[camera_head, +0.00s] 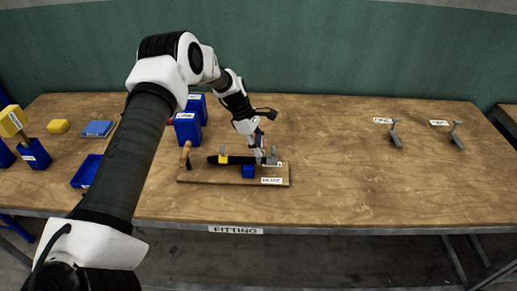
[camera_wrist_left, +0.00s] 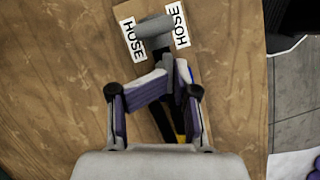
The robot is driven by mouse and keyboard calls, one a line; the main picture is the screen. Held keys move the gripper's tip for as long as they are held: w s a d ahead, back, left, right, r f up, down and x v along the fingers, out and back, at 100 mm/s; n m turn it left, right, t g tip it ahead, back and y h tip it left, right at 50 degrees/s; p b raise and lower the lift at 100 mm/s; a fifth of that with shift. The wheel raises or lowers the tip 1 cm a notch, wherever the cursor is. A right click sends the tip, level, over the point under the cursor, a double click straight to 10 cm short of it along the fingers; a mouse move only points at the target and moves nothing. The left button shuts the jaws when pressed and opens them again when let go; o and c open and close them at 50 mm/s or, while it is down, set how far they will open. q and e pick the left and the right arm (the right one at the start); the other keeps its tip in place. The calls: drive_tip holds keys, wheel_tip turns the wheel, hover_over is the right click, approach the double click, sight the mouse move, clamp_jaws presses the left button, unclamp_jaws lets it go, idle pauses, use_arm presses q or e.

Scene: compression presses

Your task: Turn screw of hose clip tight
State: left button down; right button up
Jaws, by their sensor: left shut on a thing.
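A black hose (camera_head: 238,160) lies along a wooden board (camera_head: 205,177) on the bench, with a yellow band or clamp (camera_head: 223,158) near its left end and a grey fitting (camera_head: 272,159) at its right end. In the left wrist view the dark hose (camera_wrist_left: 163,122) runs between my fingers towards a grey pipe end (camera_wrist_left: 154,28). My left gripper (camera_head: 258,152) points down at the hose's right end; in its wrist view the fingertips (camera_wrist_left: 175,84) are closed in on a small thing at the hose, mostly hidden. The clip's screw cannot be made out clearly. My right gripper is not in view.
A blue block (camera_head: 249,172) sits under the hose. Two grey tools (camera_head: 396,138) (camera_head: 457,139) lie far right by labels.

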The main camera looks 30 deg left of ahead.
use_arm(q)
drive_tip(key=m, duration=0.1)
drive_tip(key=m+g+b, duration=0.1)
drive_tip(key=m+b, duration=0.1)
drive_tip(key=shift+f+m+g, duration=0.25)
drive_tip(key=shift+m+g, duration=0.05)
drive_tip(key=shift+m, duration=0.1)
drive_tip(key=m+g+b, duration=0.1)
drive_tip(key=m, duration=0.2)
drive_tip(key=shift+w+m+b, duration=0.1)
drive_tip(key=shift+m+b, duration=0.2)
drive_tip(key=m+g+y+b, duration=0.1)
drive_tip(key=m, duration=0.2)
drive_tip(key=shift+d+r+m, duration=0.1)
drive_tip(key=shift+m, duration=0.2)
drive_tip(key=shift+m+g+y+b, duration=0.35)
drive_tip(key=shift+m+g+y, duration=0.25)
drive_tip(key=shift+m, duration=1)
drive_tip(key=shift+r, duration=0.1)
